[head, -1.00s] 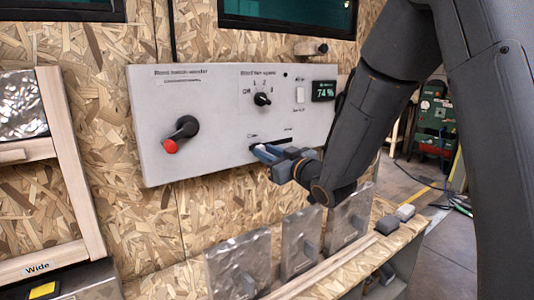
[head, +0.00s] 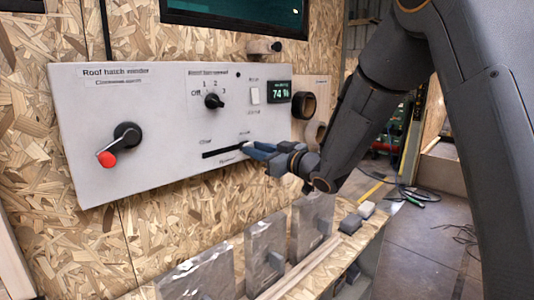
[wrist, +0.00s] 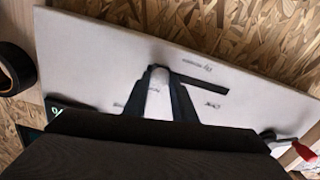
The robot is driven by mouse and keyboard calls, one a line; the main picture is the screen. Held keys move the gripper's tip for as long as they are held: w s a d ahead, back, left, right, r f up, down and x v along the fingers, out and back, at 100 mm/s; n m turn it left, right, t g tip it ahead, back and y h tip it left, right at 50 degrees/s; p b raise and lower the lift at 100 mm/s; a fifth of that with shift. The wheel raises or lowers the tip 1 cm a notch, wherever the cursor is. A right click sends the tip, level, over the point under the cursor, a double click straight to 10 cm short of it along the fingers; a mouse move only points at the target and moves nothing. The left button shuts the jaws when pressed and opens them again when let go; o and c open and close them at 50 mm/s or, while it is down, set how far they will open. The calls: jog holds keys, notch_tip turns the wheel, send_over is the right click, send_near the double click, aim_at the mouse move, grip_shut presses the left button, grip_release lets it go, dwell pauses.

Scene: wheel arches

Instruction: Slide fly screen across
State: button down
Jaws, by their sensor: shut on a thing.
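A light grey control panel (head: 160,135) is fixed to the chipboard wall. Its lower part has a dark horizontal slot (head: 222,151) with small lettering around it. My gripper (head: 250,149) is at the right end of this slot, with the slot bare to its left. In the wrist view, my gripper (wrist: 158,82) is shut on a pale slider tab (wrist: 158,101) between its fingers. The dark slot (wrist: 205,83) runs away from the tab to the right there. The fingers largely hide the tab in the head view.
The panel also bears a red-tipped crank (head: 120,145), a rotary knob (head: 213,101), a white switch (head: 255,96) and a display (head: 279,92). A dark ring (head: 304,105) is right of it. Metal plates (head: 265,250) stand on the ledge below.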

jog(key=shift+w+d+r, duration=0.1)
jog(key=shift+w, duration=0.05)
jog(key=c, duration=1.5)
grip_release()
jog(key=shift+w+d, duration=0.1)
jog(key=shift+o, duration=0.2)
jog(key=b+v, duration=0.2)
jog(key=v, duration=0.5)
jog(key=shift+s+d, duration=0.25)
jog(key=shift+s, duration=0.1)
